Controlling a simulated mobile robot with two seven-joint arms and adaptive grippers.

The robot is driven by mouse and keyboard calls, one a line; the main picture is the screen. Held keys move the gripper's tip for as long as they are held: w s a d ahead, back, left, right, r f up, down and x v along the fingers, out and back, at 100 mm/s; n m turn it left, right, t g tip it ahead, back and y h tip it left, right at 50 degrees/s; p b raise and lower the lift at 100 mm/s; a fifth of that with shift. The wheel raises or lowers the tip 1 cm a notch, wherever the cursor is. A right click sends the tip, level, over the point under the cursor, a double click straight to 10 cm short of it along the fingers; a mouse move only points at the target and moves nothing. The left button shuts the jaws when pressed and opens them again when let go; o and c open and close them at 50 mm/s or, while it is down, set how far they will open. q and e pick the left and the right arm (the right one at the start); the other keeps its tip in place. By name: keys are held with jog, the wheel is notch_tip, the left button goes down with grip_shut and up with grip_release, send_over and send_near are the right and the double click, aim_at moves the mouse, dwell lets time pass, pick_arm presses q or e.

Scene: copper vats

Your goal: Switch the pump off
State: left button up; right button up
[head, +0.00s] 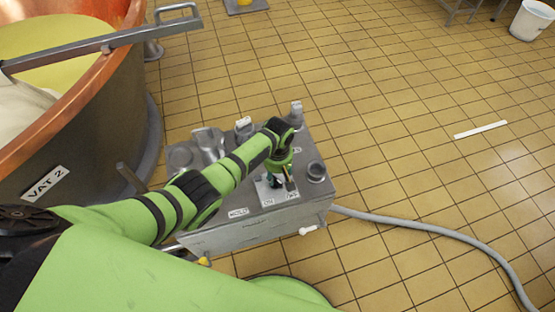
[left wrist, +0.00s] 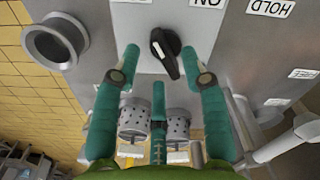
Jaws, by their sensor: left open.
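The pump (head: 245,232) is a grey metal box on the tiled floor beside the vat. Its black rotary knob (left wrist: 166,52) sits on a pale plate in the left wrist view, its bar slanting slightly from upright. An "ON" label (left wrist: 208,3) and a "HOLD" label (left wrist: 270,8) appear upside down near the top edge there. My left gripper (head: 281,181) is over the pump's top. In the left wrist view the left gripper (left wrist: 164,64) is open, its green fingers on either side of the knob; contact cannot be told. In the head view the gripper largely hides the knob.
The copper vat (head: 85,105), labelled VAT 2, stands close on the left. A grey hose (head: 430,224) runs from the pump across the floor to the right. A white strip (head: 480,130) lies on the tiles. A white bucket (head: 531,20) stands far right. Much floor is clear.

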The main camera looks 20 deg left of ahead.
aim_at(277, 179)
pick_arm(q)
notch_tip(277, 179, up, 9)
dwell(0.4)
dwell(0.5)
